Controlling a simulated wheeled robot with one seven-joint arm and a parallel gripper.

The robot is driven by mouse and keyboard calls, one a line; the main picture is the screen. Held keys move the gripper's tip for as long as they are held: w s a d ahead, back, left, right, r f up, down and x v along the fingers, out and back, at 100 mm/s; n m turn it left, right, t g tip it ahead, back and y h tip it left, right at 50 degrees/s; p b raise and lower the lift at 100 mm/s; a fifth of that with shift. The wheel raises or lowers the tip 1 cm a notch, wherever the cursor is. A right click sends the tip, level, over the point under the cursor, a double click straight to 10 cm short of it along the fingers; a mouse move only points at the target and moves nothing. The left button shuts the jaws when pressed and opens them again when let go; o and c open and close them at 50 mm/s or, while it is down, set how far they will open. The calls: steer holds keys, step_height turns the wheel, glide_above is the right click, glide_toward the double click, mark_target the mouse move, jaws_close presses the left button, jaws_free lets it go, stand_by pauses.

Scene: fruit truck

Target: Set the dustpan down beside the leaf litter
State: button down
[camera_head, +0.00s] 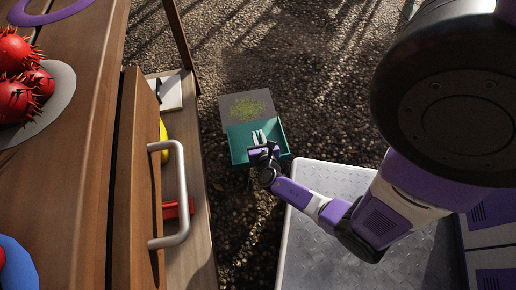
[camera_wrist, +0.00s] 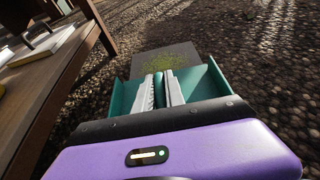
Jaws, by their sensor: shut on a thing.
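The teal dustpan (camera_head: 240,156) is in my gripper (camera_head: 258,138), close to the ground in the head view. It also shows in the wrist view (camera_wrist: 205,76), spread out ahead of the fingers (camera_wrist: 160,90). The leaf litter (camera_head: 246,107) is a yellow-green patch on a grey square mat just beyond the dustpan's far edge. It also shows in the wrist view (camera_wrist: 165,60). I cannot tell whether the dustpan touches the ground or the mat.
A wooden counter (camera_head: 60,190) with a metal handle (camera_head: 182,195) stands at the left, with spiky red fruit (camera_head: 15,95) on top. A lower shelf holds a yellow thing (camera_head: 163,140) and a red thing (camera_head: 178,208). Open gravel (camera_head: 320,110) lies to the right of the mat.

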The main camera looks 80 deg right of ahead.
steer(key=shift+f+b, duration=2.05)
steer(key=shift+f, duration=1.2)
steer(key=shift+f, duration=0.15)
steer(key=c, duration=1.4)
jaws_free()
